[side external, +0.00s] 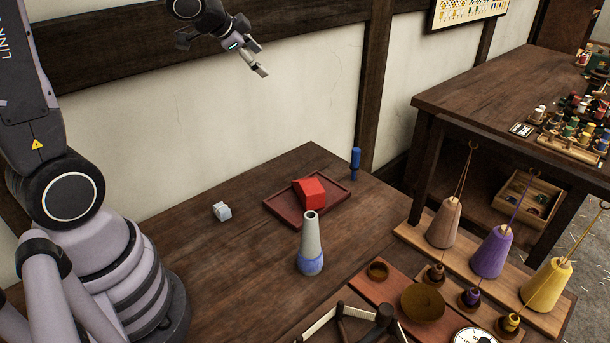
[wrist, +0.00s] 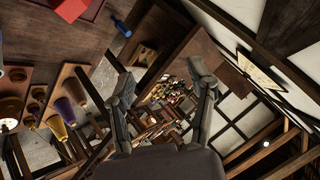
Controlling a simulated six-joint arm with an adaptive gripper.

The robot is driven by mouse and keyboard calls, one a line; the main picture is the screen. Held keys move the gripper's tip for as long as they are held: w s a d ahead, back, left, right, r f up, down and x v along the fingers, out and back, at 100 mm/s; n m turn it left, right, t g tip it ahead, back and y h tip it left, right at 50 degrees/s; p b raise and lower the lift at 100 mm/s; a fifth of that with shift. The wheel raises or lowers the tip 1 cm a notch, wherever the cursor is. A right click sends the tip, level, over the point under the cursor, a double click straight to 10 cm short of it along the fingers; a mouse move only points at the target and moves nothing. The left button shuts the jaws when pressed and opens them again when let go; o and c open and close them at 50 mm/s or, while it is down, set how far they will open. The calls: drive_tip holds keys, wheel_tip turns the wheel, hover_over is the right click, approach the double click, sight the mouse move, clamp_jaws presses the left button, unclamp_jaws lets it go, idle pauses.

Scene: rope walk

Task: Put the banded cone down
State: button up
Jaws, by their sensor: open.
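The banded cone (side external: 311,245) is grey-green with a blue band low on its body. It stands upright on the wooden table (side external: 225,270), in front of the dark red tray (side external: 274,208). My gripper (side external: 261,73) is high above the table near the wall, up and to the left of the cone and well apart from it. In the wrist view my gripper (wrist: 165,90) has its two fingers spread, with nothing between them. I cannot make out the banded cone in the wrist view.
A red block (side external: 309,191) lies in the tray. A blue peg-like piece (side external: 355,163) stands behind it, and a small grey object (side external: 222,210) lies to the left. Tan, purple (side external: 491,252) and yellow cones with cords stand on a board at the right. The table's left part is clear.

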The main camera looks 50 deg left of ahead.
drive_tip(key=s+d+r+n+g+h, duration=0.1)
drive_tip(key=s+d+r+n, duration=0.1)
drive_tip(key=s, duration=0.9)
drive_tip(key=s+d+r+n+g+h, duration=0.1)
drive_tip(key=s+d+r+n+g, duration=0.1)
drive_tip(key=s+d+n, duration=0.2)
drive_tip(key=s+d, duration=0.3)
drive_tip(key=s, duration=0.5)
drive_tip(key=shift+s+n+g, duration=0.2)
drive_tip(key=shift+n+g, duration=0.1)
